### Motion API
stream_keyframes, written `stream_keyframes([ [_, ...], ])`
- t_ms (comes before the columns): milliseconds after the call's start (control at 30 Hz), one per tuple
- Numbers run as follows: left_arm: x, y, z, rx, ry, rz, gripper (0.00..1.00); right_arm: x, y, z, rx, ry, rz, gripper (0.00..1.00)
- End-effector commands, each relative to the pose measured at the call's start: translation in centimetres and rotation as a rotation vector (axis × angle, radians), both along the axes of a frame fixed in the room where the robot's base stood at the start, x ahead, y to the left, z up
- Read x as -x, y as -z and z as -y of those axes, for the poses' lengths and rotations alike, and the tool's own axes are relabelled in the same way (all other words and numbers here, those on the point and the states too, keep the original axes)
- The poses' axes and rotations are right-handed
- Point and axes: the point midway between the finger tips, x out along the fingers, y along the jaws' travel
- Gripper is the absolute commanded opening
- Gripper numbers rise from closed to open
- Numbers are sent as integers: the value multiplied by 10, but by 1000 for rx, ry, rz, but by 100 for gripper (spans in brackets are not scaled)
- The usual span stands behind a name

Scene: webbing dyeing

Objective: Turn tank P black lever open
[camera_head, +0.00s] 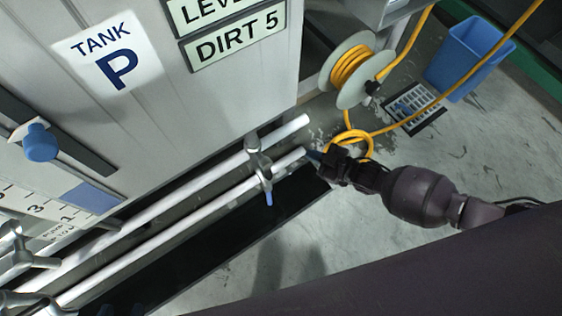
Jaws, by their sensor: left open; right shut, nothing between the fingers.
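Tank P (170,130) is a pale panelled tank at the left, marked with a white "TANK P" sign (108,52). Two white pipes run along its foot. The lower pipe (160,248) carries a metal valve with a small blue lever (268,197). The upper pipe (180,197) has a metal fitting (257,146). I cannot make out a black lever clearly. My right gripper (313,156) is shut and empty beside the lower pipe's open end; contact is unclear. Blue tips that look like my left gripper (121,310) show apart at the bottom edge, mostly cut off.
A yellow hose reel (345,72) stands behind my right gripper, with loose hose on the floor. A blue bin (466,55) and a floor drain grate (414,107) are at upper right. More metal fittings (22,255) crowd the lower left. The grey floor at right is mostly clear.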

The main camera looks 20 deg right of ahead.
Motion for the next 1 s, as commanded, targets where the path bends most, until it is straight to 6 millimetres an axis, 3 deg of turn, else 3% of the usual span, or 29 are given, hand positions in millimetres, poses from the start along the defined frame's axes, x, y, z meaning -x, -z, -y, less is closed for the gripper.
stream_keyframes([
  [233, 0, 0, 2, -9, 8, -26, 43, -22, -33, -22, 262, -373, 410, 0],
  [467, -1, -4, 2, -21, 12, -42, 43, -25, -43, -29, 492, -765, 732, 0],
  [800, -1, -6, 2, -38, 20, -69, 43, -26, -35, 0, 761, -1346, 1029, 0],
  [1000, 1, -4, 2, -45, 24, -87, 43, -27, -31, 14, 815, -1500, 1069, 0],
])
